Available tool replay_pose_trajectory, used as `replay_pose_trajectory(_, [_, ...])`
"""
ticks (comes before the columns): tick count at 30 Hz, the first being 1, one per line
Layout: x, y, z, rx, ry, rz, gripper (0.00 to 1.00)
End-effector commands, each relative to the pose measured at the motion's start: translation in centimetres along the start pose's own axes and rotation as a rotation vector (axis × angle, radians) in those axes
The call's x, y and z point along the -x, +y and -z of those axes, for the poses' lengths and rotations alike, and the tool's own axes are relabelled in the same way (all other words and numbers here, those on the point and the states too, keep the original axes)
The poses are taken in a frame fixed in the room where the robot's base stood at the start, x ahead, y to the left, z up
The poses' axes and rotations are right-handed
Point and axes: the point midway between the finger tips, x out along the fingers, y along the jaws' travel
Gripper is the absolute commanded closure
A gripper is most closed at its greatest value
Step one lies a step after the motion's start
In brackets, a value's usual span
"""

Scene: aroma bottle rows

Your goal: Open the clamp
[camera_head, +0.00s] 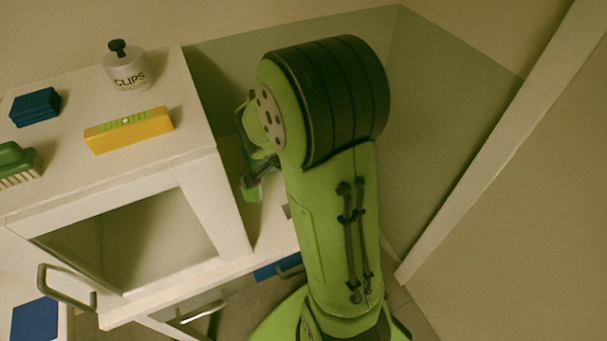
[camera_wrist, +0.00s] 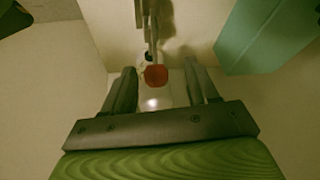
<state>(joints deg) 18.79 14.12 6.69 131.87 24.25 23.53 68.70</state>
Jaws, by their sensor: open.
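My gripper (camera_wrist: 160,68) is open in the wrist view, its two dark fingers spread apart. A small red rounded thing (camera_wrist: 155,75) shows in the gap between the fingers. I cannot tell its depth or whether a finger touches it. A pale, shiny surface shows below it, partly hidden by my gripper's palm. In the head view my green arm covers most of my gripper, which is beside the right side of the white cabinet (camera_head: 232,205). No separate clamp can be made out.
Grey upright bars (camera_wrist: 147,18) and a teal block (camera_wrist: 268,35) are near my gripper. On the cabinet are a jar marked CLIPS (camera_head: 127,75), a yellow level (camera_head: 128,131), a blue block (camera_head: 35,107) and a green brush (camera_head: 17,163). A wall edge (camera_head: 500,145) rises at right.

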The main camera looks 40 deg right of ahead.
Motion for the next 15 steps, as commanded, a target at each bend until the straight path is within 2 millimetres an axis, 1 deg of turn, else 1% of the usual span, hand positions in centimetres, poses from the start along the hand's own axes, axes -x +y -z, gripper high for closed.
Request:
replay_pose_trajectory(2, [0.0,0.0,0.0,0.0,0.0,0.0,0.42])
replay_pose_trajectory(5, [0.9,-0.1,0.1,0.0,0.001,0.003,0.42])
replay_pose_trajectory(12, [6.0,-0.1,0.1,0.001,0.001,0.006,0.42])
replay_pose_trajectory(15, [7.2,-0.1,0.1,0.001,0.0,0.003,0.42])
